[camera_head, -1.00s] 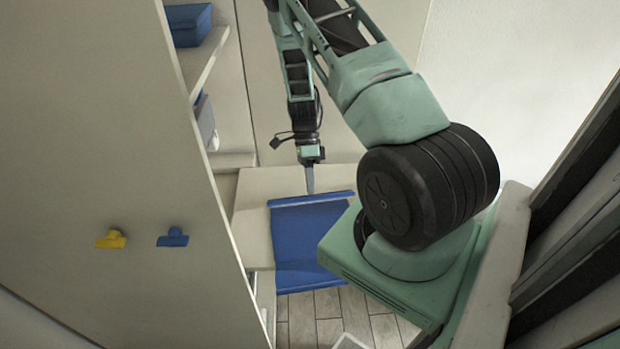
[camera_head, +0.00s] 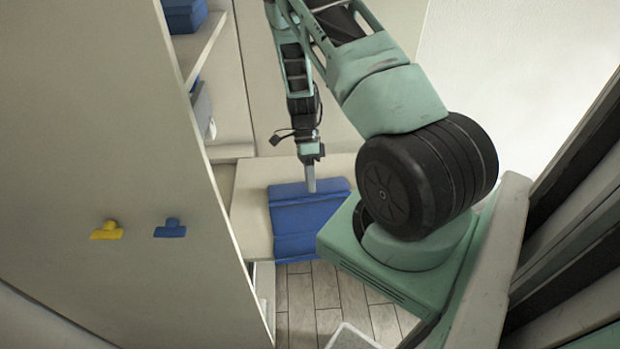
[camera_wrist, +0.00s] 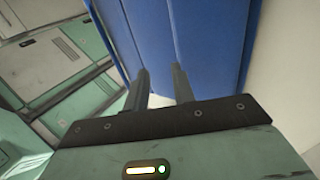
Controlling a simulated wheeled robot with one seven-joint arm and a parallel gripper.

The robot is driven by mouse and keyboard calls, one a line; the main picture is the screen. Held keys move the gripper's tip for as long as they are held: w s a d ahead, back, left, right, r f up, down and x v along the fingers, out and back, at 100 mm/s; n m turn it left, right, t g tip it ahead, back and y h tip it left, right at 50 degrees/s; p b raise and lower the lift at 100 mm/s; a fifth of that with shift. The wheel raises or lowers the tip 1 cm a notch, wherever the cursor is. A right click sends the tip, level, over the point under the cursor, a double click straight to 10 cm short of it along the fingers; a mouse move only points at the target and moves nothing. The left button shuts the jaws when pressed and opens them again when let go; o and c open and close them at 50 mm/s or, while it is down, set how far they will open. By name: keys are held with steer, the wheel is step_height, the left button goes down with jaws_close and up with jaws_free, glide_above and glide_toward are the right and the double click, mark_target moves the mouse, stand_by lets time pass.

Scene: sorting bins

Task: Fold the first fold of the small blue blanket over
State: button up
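The small blue blanket (camera_head: 297,220) lies on the light-coloured surface (camera_head: 250,205) beyond my base. It looks doubled over, with crease lines across it, and its near edge hangs close to the surface's front edge. Part of its right side is hidden behind my arm. My gripper (camera_head: 311,190) points down at the blanket's far part. In the wrist view the two fingers of my gripper (camera_wrist: 160,72) stand apart, with blue cloth (camera_wrist: 215,45) beyond and between them. I see nothing pinched between them. Whether the tips touch the cloth I cannot tell.
Tiled floor (camera_head: 325,295) shows in front of the surface.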

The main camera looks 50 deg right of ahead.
steer(key=o, duration=0.4)
steer(key=shift+r, duration=0.1)
steer(key=shift+s+a+r+p, duration=0.3)
steer(key=shift+s+a+p, duration=0.1)
steer(key=shift+s+a, duration=0.15)
steer(key=shift+s+a+r+p, duration=0.3)
steer(key=shift+s+a+p, duration=0.05)
steer(key=shift+s+a, duration=0.2)
stand_by(0.5)
step_height(320, 180, up, 9)
steer(key=p, duration=0.7)
